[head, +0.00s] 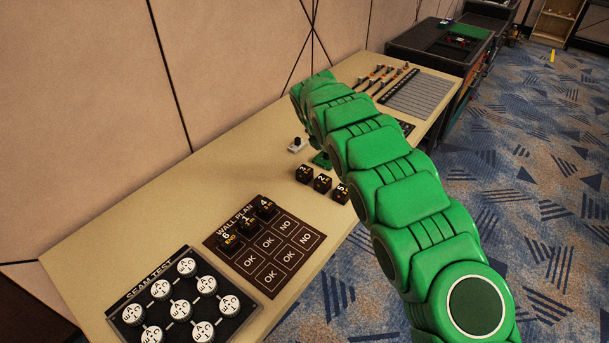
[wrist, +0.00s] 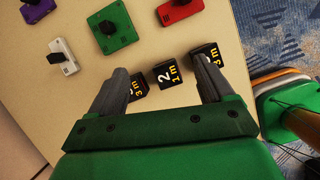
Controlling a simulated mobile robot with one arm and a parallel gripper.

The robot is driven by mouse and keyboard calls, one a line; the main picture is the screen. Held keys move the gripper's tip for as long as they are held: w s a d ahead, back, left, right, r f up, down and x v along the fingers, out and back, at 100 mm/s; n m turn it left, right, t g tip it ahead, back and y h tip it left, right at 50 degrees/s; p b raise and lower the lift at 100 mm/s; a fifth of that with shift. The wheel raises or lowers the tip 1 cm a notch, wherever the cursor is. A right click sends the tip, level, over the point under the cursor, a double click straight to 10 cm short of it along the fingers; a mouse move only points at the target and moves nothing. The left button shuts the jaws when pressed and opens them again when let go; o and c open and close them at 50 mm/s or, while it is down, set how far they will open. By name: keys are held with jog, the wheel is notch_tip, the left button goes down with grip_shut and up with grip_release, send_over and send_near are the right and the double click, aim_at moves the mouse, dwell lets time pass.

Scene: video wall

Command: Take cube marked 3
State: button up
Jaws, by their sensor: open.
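In the wrist view, my gripper (wrist: 161,65) is open and empty. The cube marked 2 (wrist: 166,77) shows between the fingers. The right cube (wrist: 205,54) is partly behind the right finger. My gripper is hidden in the head view.
The wall plan board (head: 265,245) carries several similar cubes along its back row. The seam test tray (head: 190,305) with white discs is at the front left. The table edge is close on the right.

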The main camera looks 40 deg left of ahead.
aim_at(305, 169)
jog(key=s+a+f+n, duration=0.1)
jog(key=a, duration=0.1)
jog(key=s+a+f+n, duration=0.1)
jog(key=a, duration=0.2)
jog(key=s+a+f+n, duration=0.1)
jog(key=s+a+f, duration=0.1)
jog(key=shift+a+f+y, duration=0.1)
jog(key=shift+a+y, duration=0.25)
jog(key=shift+y, duration=0.05)
jog(key=shift+s+a+f, duration=0.15)
jog(key=shift+a+f, duration=0.2)
jog(key=shift+x, duration=1.2)
jog(key=shift+s+x, duration=0.15)
jog(key=shift+x, duration=0.85)
jog(key=shift+s+x, duration=0.15)
jog(key=shift+x, duration=1.6)
jog(key=shift+r, duration=0.1)
jog(key=c, duration=1.1)
